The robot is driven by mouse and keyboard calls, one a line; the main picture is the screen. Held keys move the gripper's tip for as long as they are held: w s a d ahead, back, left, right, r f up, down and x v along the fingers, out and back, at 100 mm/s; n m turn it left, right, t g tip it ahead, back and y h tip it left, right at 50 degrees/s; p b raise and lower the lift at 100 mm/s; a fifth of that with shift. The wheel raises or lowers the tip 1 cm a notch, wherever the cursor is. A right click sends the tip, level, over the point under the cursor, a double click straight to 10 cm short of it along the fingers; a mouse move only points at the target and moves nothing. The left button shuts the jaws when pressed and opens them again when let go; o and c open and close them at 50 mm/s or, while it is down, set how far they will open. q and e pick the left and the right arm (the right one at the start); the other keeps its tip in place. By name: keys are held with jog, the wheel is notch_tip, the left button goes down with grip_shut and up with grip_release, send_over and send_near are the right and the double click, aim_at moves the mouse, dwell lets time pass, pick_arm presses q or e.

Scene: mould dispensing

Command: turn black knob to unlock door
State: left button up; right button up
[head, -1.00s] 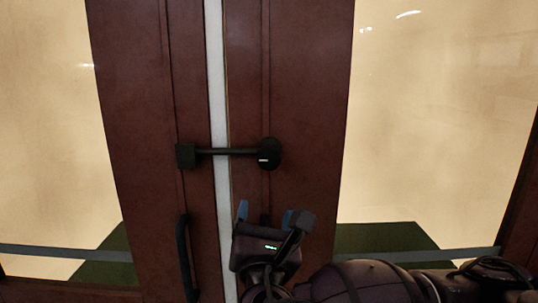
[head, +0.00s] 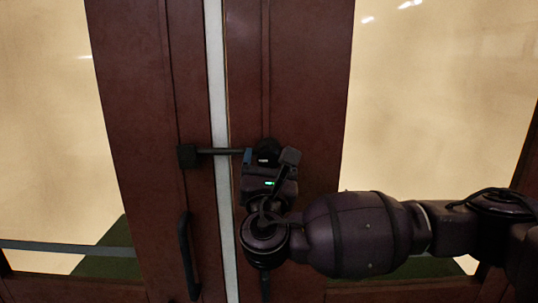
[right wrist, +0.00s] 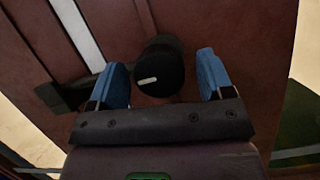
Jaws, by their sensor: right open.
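The black knob (head: 267,149) is round with a small white mark and sits on the right door leaf, partly hidden by my gripper in the head view. A black bar (head: 222,151) runs left from it across the gap to a black block (head: 187,156) on the left leaf. In the right wrist view the knob (right wrist: 160,66) lies between the two blue fingers. My right gripper (head: 262,158) is open, its fingers (right wrist: 163,80) on either side of the knob, with gaps visible. My left gripper is out of view.
A black pull handle (head: 187,256) stands out from the left door leaf (head: 135,110), below the latch. A pale strip (head: 217,100) marks the gap between the brown leaves. Large glass panes (head: 430,110) flank them.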

jog(key=shift+w+r, duration=0.15)
jog(key=shift+w, duration=0.35)
